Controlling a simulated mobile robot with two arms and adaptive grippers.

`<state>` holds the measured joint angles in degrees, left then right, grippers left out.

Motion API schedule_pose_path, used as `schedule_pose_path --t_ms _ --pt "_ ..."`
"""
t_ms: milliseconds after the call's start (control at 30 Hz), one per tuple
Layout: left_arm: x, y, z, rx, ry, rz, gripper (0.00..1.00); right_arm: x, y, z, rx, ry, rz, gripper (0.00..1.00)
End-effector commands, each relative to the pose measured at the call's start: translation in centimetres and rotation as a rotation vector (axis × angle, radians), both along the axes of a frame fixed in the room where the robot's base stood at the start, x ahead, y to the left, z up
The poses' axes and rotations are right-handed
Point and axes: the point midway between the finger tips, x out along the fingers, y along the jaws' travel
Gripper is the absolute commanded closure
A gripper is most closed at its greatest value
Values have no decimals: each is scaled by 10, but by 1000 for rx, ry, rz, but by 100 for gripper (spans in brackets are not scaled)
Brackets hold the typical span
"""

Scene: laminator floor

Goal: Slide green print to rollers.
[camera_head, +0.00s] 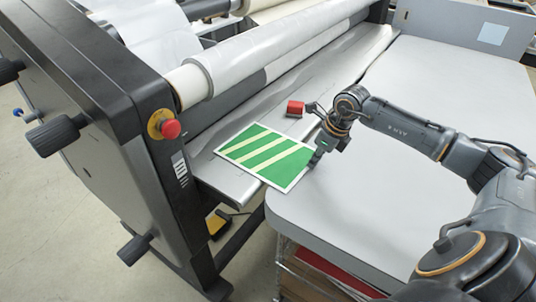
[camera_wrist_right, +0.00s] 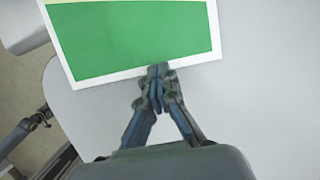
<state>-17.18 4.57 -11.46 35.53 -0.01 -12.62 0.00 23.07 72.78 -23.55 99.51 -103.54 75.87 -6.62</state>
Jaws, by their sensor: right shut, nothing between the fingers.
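The green print (camera_head: 267,154) has pale diagonal stripes and a white border. My left gripper is not in view.
A small red block (camera_head: 295,108) sits on the feed table behind the print. A red stop button (camera_head: 170,128) is on the black laminator housing at left. The grey side table (camera_head: 440,90) is mostly clear, with a pale blue square on the panel at its far end.

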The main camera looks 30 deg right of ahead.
Motion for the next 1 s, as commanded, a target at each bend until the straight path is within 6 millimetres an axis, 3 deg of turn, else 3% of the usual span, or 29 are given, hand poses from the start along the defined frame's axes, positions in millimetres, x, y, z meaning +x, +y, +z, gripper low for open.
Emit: schedule_pose_path --t_ms 500,1000 --pt "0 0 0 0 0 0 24 11 6 -1 0 3 3 100" --pt "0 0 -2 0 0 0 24 9 5 -2 -1 4 2 100"
